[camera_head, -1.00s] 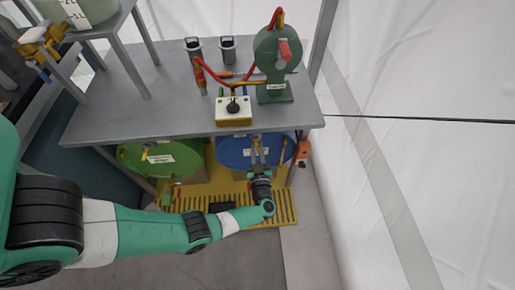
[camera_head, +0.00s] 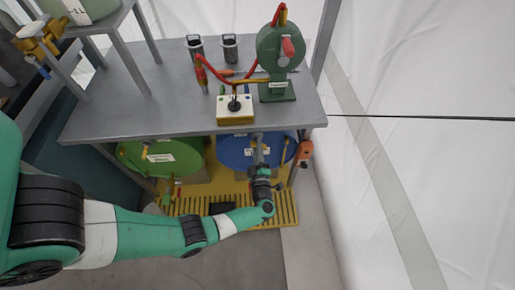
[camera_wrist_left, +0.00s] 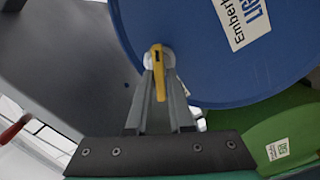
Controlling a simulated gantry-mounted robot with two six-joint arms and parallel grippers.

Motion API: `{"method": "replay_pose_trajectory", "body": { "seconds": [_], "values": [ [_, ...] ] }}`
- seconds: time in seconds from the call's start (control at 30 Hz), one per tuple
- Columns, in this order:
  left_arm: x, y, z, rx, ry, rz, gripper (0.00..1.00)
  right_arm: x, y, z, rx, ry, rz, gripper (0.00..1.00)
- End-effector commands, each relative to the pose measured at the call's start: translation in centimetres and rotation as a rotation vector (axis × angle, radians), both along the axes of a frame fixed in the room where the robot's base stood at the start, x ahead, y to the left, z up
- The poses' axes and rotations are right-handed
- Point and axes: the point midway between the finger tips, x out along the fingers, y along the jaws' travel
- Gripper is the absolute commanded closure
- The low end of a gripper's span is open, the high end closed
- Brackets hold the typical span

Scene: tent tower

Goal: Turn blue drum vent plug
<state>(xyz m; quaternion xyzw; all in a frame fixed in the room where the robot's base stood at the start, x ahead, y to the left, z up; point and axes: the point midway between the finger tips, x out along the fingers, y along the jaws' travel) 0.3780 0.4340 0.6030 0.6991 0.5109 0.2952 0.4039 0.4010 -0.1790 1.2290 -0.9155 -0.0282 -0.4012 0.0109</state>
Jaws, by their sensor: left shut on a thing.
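A yellow lever-like vent plug (camera_wrist_left: 158,72) on a pale round base sits at the drum's edge. My left gripper (camera_wrist_left: 158,85) is shut on this plug, one finger on each side. My right gripper is not in view.

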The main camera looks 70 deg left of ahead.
Motion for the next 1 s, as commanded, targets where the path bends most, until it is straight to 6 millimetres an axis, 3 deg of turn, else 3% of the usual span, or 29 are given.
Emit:
{"method": "replay_pose_trajectory", "body": {
  "seconds": [0.33,0.9,0.93,1.0],
  "values": [
    [-0.03,0.01,-0.08,-0.049,-0.153,0.0,1.0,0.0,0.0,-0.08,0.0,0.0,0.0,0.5],
    [-0.04,0.0,-0.09,-0.058,-0.183,0.0,1.0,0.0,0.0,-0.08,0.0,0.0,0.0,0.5],
    [-0.04,0.0,-0.09,-0.058,-0.183,0.0,0.75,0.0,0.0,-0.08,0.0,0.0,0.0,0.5],
    [-0.04,0.0,-0.09,-0.058,-0.183,0.0,0.62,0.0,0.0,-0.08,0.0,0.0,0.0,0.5]
  ]
}}
